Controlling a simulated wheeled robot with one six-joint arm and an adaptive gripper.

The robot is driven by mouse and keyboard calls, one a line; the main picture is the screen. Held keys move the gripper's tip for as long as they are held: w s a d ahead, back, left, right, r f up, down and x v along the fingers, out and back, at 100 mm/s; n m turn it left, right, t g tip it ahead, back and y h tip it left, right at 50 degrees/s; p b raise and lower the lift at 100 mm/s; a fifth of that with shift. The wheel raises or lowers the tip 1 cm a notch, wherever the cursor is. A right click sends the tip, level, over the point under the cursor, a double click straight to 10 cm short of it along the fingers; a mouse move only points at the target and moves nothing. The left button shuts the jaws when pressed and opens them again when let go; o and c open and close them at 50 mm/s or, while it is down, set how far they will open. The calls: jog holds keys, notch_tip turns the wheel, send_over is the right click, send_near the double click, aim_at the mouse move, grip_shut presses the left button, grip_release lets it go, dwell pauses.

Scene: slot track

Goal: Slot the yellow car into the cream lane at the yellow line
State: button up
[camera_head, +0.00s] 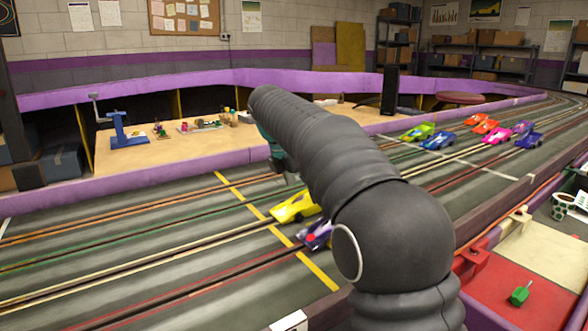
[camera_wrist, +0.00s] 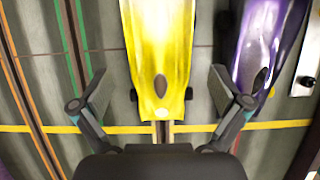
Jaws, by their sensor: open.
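The yellow car (camera_head: 294,207) sits on the track with one end close to the yellow line (camera_head: 240,198). In the wrist view the yellow car (camera_wrist: 160,45) lies lengthwise over the cream lane (camera_wrist: 160,133), its near end just short of the yellow line (camera_wrist: 60,129). Whether its guide is in the slot is hidden beneath it. My gripper (camera_head: 283,172) is above the car, partly hidden by my arm. In the wrist view my gripper (camera_wrist: 160,92) is open, with one finger on each side of the car's near end, apart from it.
A purple car (camera_wrist: 262,45) stands close on the right, near my right finger; it also shows in the head view (camera_head: 316,236). Several other cars, including a green one (camera_head: 418,132), stand farther along the track. The lanes to the left are clear.

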jog(key=v, duration=0.8)
jog(key=shift+a, duration=0.1)
